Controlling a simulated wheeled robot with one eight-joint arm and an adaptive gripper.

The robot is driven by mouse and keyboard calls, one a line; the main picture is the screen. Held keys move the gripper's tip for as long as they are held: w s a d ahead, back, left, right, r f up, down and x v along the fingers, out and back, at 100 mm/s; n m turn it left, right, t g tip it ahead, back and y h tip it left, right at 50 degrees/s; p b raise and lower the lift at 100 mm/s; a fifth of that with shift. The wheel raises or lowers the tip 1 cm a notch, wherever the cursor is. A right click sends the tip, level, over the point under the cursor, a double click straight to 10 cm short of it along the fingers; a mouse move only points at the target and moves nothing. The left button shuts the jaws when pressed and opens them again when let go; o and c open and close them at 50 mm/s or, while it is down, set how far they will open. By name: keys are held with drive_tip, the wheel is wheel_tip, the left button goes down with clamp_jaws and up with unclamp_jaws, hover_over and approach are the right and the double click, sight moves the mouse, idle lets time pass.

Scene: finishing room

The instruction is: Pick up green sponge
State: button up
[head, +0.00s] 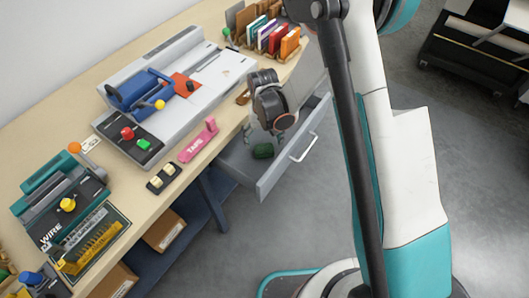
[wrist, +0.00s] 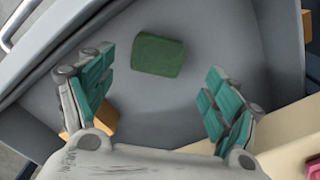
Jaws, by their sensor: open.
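The green sponge (wrist: 158,56) lies on the floor of the open grey drawer. In the head view the sponge (head: 263,151) shows as a small dark green block inside the drawer (head: 236,164). My gripper (wrist: 158,88) is open and empty, with its teal-padded fingers spread wide. In the wrist view the sponge sits between and beyond the fingertips, apart from both. In the head view my gripper (head: 262,138) is over the drawer, its fingers partly hidden by my wrist.
The drawer's front with its handle (head: 304,147) stands out from the workbench (head: 187,184). On the bench are a grey machine (head: 215,80), a pink tape tool (head: 198,140) and a rack of colourful sheets (head: 268,35). The rest of the drawer floor looks clear.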

sight(264, 148)
drive_tip(key=shift+w+d+f+b, duration=0.1)
drive_tip(key=shift+f+b, duration=0.55)
drive_tip(key=shift+f, duration=0.9)
drive_tip(key=shift+d+f+b, duration=0.1)
drive_tip(key=shift+f+b, duration=0.55)
drive_tip(key=shift+f, duration=0.9)
drive_tip(key=shift+r, duration=0.1)
drive_tip(key=c, duration=0.8)
